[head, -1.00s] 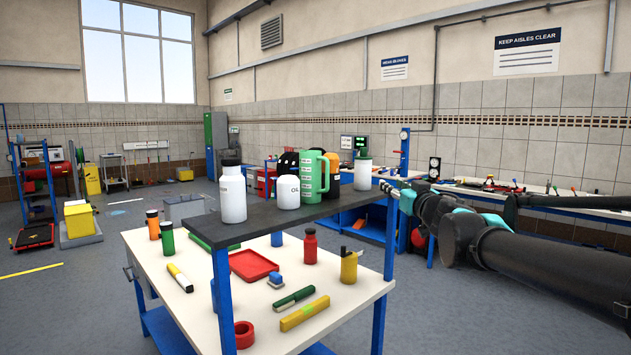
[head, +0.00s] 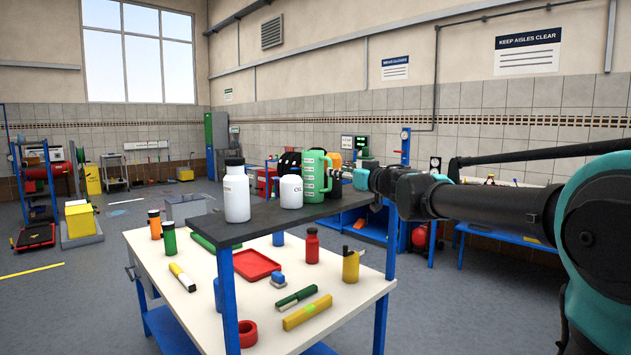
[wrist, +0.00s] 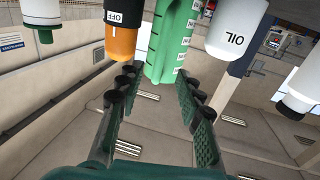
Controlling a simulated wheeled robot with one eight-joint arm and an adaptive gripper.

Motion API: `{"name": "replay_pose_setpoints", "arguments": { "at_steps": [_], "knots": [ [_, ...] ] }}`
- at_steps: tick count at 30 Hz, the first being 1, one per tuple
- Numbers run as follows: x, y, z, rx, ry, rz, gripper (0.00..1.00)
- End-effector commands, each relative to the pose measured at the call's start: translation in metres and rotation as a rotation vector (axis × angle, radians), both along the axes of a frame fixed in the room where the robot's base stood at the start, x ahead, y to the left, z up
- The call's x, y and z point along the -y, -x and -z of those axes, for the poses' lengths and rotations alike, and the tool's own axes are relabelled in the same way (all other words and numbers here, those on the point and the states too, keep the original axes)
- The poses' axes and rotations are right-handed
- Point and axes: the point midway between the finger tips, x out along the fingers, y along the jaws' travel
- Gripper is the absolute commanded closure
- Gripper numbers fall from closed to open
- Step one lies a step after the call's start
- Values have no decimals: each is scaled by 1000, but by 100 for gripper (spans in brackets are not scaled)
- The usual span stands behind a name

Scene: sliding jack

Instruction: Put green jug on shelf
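The green jug (head: 313,176) stands upright on the dark upper shelf (head: 262,220) of the blue-framed bench, with its handle to the right. My gripper (head: 345,174) is level with it, just to its right in the head view. In the wrist view the picture is upside down; the jug (wrist: 174,42) lies straight ahead, lined up with the gap between my open fingers (wrist: 152,108). The fingers look spread and empty. I cannot tell whether the fingertips touch the jug.
A white OIL bottle (head: 291,192) stands close left of the jug, and a taller white bottle (head: 237,193) farther left. An orange bottle (wrist: 121,40) is close on the jug's other side. Another bottle (wrist: 41,14) is beyond it. The lower worktop (head: 210,262) holds several bottles and tools.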

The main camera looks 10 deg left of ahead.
Motion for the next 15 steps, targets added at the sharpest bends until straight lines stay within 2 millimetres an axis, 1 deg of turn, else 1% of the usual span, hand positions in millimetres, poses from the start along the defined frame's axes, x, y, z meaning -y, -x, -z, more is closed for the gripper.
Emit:
{"name": "replay_pose_setpoints", "arguments": {
  "at_steps": [8,15],
  "knots": [
    [-13,-15,0,0,0,-1,64],
    [-33,-41,-2,0,0,0,64]
  ]
}}
